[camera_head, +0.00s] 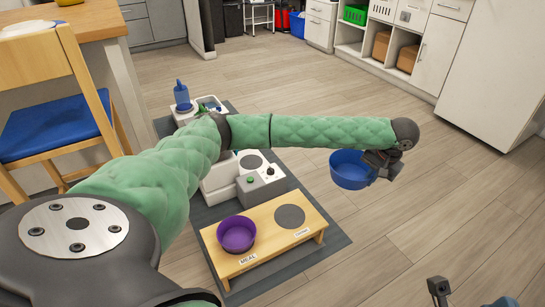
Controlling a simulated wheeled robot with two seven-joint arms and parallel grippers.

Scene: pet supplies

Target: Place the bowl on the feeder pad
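A blue bowl (347,173) hangs upright above the floor, right of the wooden feeder stand (256,262). My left gripper (378,168) is at the bowl's right rim and appears shut on it; its fingertips are partly hidden. The stand has a bare round grey pad (290,216) on its right side, with a small label in front that I cannot read clearly. A purple bowl (236,234) sits on the stand's left side, behind a label reading MEAL. A dark part at the bottom right edge may be my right gripper (440,288); its fingers cannot be made out.
The stand is on a dark grey mat (313,258). A blue-seated wooden chair (50,125) and a table are at left. White cabinets (440,50) line the back right. Open floor lies right of the mat.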

